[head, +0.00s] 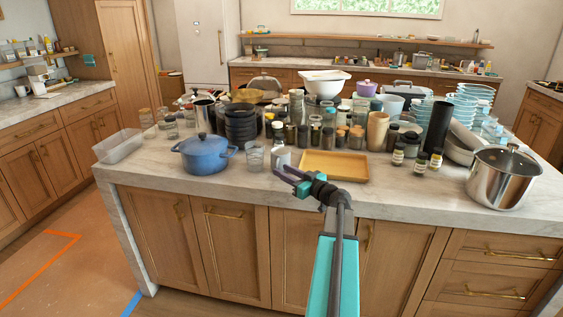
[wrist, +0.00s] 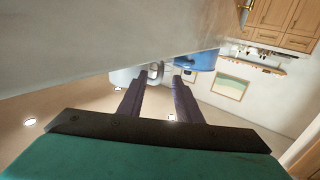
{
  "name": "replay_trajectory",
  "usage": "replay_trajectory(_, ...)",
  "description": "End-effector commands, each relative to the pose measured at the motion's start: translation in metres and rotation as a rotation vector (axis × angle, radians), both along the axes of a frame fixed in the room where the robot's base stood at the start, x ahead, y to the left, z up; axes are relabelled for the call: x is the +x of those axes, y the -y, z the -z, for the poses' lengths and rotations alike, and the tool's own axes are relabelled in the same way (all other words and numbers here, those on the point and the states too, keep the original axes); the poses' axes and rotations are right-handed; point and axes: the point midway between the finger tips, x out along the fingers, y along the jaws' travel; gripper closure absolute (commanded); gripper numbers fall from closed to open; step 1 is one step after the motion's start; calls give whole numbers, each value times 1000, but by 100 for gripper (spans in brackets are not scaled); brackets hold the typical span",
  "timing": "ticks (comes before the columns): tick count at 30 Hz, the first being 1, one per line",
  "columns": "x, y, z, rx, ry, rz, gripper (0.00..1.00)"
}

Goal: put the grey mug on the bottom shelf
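A light grey mug (head: 281,157) stands near the front edge of the crowded marble island, between a clear ribbed glass and a yellow tray. My gripper (head: 286,179) is just in front of it, at the island's edge, with its dark purple fingers pointing toward it. In the wrist view the fingers of my gripper (wrist: 160,84) are spread apart with nothing held between them. A pale grey shape shows past the fingertips there; I cannot tell its outline clearly. A long wooden wall shelf (head: 365,42) runs along the back; I cannot tell which shelf is the bottom one.
A blue lidded pot (head: 203,155) and ribbed glass (head: 254,157) stand left of the mug. The yellow tray (head: 335,166) is close on its right. Jars and bottles crowd behind. A steel pot (head: 502,180) stands at the right. Floor at the left (head: 75,240) is clear.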

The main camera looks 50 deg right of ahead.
Motion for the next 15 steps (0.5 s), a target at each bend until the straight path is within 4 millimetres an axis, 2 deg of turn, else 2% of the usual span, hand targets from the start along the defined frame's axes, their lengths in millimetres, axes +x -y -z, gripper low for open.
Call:
replay_trajectory(1,8,1,-2,0,0,-2,68)
replay_trajectory(6,20,1,-1,-1,0,-1,68)
replay_trajectory(15,21,0,0,-1,0,0,68)
